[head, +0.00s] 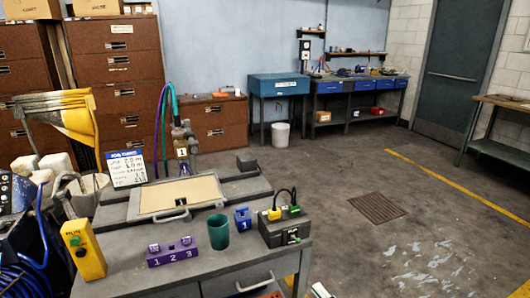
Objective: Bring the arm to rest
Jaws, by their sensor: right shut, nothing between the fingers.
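My right gripper (321,291) shows only as a small pale and dark tip at the bottom edge, right of the grey workbench (215,268). It is shut with nothing in it, and it looks apart from the bench. The rest of my right arm is below the picture. My left gripper is not in view.
On the bench stand a yellow control box (84,250), a purple numbered block (172,252), a green cup (218,232), a blue block (243,219) and a dark box with cables (285,227). Blue hoses (35,262) hang at left. Open floor (400,240) lies to the right.

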